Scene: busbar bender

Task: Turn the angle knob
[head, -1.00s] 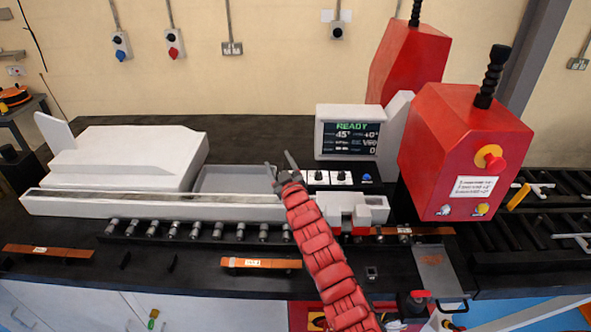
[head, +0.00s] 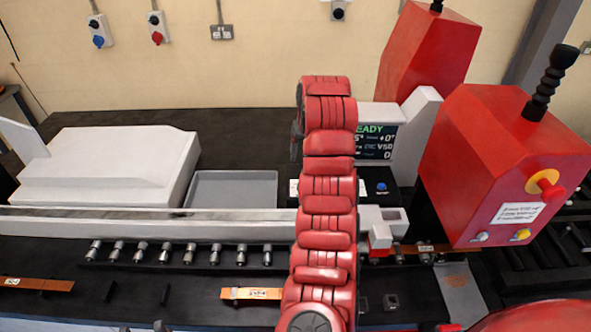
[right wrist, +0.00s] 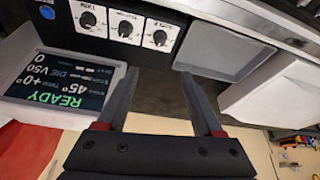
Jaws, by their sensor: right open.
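Three black knobs on white plates sit in a row on the dark control panel in the right wrist view: one beside the display (right wrist: 88,18), a middle one (right wrist: 125,28) and one near the tray (right wrist: 160,37). Their labels are too small to read, so I cannot tell which is the angle knob. My right gripper (right wrist: 159,73) is open and empty, its fingertips apart from the knobs. In the head view my red arm hides most of the knob panel and the gripper. The display (head: 375,143) shows READY; the right wrist view reads 45° (right wrist: 60,85). My left gripper is not in view.
A blue button (head: 381,186) is on the panel right of my arm. A grey tray (head: 232,188) lies left of it. The red machine housing (head: 500,150) with an emergency stop (head: 547,190) stands to the right. A white rail (head: 130,225) runs in front.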

